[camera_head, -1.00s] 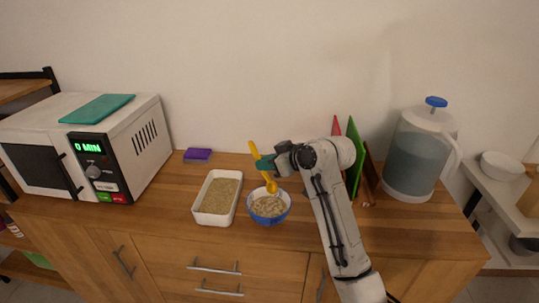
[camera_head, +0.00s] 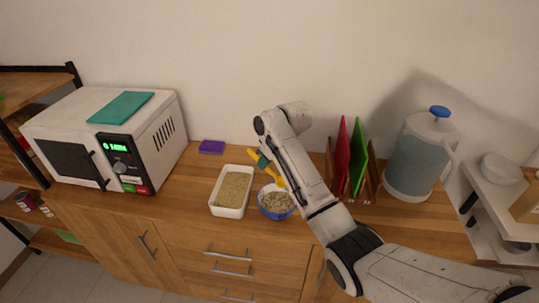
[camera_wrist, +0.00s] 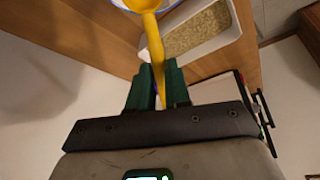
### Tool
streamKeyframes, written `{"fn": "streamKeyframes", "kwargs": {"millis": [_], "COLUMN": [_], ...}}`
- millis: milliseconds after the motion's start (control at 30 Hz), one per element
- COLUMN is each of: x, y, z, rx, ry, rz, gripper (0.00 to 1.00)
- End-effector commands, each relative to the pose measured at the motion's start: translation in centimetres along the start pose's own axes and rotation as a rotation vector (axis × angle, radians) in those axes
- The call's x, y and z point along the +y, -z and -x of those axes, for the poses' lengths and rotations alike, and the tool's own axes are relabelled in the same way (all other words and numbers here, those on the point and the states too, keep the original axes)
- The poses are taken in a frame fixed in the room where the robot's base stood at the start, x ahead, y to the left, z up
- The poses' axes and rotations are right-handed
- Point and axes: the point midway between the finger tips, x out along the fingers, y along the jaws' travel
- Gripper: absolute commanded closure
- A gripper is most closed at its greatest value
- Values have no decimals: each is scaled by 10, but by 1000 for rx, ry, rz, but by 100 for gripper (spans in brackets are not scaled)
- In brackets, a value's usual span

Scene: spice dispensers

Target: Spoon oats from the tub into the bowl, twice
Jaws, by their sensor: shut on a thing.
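A white tub (camera_head: 228,212) with oats (camera_head: 234,188) stands on the wooden counter; the oats also show in the wrist view (camera_wrist: 196,30). A blue bowl (camera_head: 274,215) holding oats stands just right of the tub. Only its rim shows at the top of the wrist view. My gripper (camera_head: 263,161) is shut on the yellow spoon (camera_wrist: 153,45), with green fingers (camera_wrist: 160,78) on either side of the handle. In the head view the spoon (camera_head: 280,182) slants down to the right above the bowl. My arm partly hides it, and I cannot tell what its scoop holds.
A microwave (camera_head: 110,150) with a teal board (camera_head: 121,107) on top stands at the left. A purple sponge-like block (camera_head: 211,147) lies behind the tub. Red and green boards (camera_head: 357,160) stand in a rack right of my arm.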

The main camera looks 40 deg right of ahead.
Motion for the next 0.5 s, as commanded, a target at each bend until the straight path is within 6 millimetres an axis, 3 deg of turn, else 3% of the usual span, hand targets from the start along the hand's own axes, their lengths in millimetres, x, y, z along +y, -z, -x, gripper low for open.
{"fn": "streamKeyframes", "kwargs": {"millis": [500], "x": [0], "y": [19], "z": [-13], "rx": [-288], "ry": [-1], "rz": [6], "gripper": [100]}}
